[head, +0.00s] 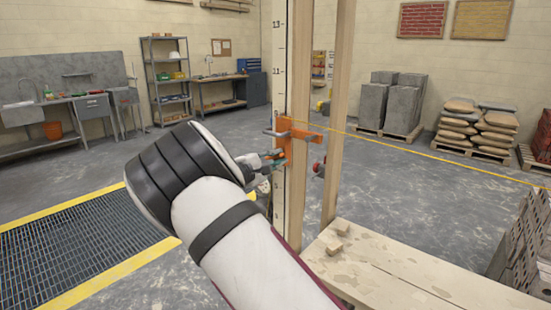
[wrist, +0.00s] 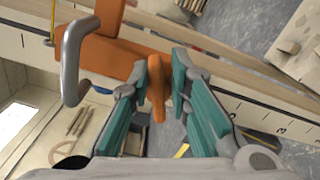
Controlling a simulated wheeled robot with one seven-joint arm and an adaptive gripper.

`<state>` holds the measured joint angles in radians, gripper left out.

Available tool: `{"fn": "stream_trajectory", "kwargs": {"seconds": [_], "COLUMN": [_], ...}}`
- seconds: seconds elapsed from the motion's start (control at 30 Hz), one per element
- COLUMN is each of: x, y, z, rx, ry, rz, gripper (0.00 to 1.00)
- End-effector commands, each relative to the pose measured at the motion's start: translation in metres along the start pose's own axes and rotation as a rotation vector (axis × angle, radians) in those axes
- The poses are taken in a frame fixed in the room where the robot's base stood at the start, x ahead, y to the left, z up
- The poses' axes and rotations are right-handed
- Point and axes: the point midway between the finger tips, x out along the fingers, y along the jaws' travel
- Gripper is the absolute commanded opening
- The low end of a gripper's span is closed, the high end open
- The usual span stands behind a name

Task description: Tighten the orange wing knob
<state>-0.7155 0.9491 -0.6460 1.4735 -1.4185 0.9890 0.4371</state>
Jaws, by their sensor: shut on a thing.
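The orange wing knob (wrist: 157,92) stands between my two teal-padded fingers in the wrist view, with its flat wing edge-on to the camera. My gripper (wrist: 160,76) is shut on it. The knob belongs to an orange clamp (wrist: 108,52) with a bent grey handle (wrist: 75,62) to the left. In the head view the orange clamp (head: 291,135) sits on the marked white pole (head: 279,75). My gripper (head: 272,157) reaches just below it from the left, and the knob itself is mostly hidden there.
A wooden post (head: 337,90) stands right of the pole, with a red knob (head: 319,169) low beside it. A yellow line (head: 425,156) runs across at clamp height. A plank bench (head: 400,275) lies below right. A floor grate (head: 75,250) is at left.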

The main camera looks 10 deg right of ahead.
Motion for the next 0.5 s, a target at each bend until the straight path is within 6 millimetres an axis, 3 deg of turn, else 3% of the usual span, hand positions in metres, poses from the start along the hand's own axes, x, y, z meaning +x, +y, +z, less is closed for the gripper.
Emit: {"fn": "stream_trajectory", "kwargs": {"seconds": [0.5], "x": [-0.0034], "y": [0.0006], "z": [-0.0057], "rx": [0.279], "ry": [0.015], "rz": [0.006], "gripper": [0.00]}}
